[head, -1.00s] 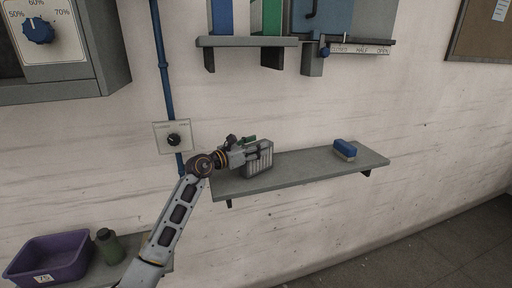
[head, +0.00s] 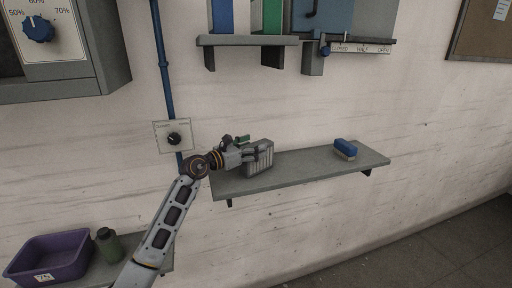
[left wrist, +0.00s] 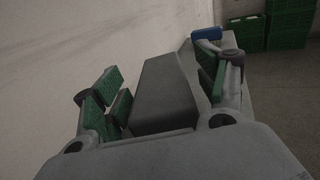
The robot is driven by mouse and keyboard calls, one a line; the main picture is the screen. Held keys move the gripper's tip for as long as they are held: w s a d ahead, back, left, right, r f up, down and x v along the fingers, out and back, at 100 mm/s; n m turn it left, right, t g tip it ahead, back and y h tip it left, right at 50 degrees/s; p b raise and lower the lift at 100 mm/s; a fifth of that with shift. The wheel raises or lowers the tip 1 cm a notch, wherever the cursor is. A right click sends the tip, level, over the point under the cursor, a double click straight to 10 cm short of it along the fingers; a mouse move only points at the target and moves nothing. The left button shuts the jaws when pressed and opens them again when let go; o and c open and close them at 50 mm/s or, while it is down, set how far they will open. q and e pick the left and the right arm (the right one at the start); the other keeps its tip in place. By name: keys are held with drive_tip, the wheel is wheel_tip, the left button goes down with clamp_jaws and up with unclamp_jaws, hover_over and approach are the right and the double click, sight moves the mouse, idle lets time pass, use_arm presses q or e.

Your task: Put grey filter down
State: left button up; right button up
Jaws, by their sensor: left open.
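The grey filter (head: 261,161) is a ribbed grey block standing on the left part of the grey wall shelf (head: 310,168). My left gripper (head: 248,150) is at the filter's upper left side. In the left wrist view, the filter (left wrist: 163,92) lies between the green-padded fingers of my left gripper (left wrist: 160,100). The fingers are open, with a gap visible on the left side; whether the right finger touches the filter I cannot tell. The filter's left end is partly hidden by the gripper in the head view. My right gripper is not in view.
A blue-topped brush (head: 345,149) lies on the shelf's right part. A dial plate (head: 173,136) and blue pipe (head: 163,60) are left of the shelf. An upper shelf (head: 247,41) hangs above. A purple bin (head: 50,257) and green bottle (head: 109,245) stand lower left.

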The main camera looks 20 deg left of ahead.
use_arm(q)
drive_tip(key=v, duration=0.3)
drive_tip(key=shift+s+a, duration=0.15)
drive_tip(key=b+v, duration=0.1)
drive_tip(key=v, duration=0.6)
drive_tip(key=shift+b, duration=0.4)
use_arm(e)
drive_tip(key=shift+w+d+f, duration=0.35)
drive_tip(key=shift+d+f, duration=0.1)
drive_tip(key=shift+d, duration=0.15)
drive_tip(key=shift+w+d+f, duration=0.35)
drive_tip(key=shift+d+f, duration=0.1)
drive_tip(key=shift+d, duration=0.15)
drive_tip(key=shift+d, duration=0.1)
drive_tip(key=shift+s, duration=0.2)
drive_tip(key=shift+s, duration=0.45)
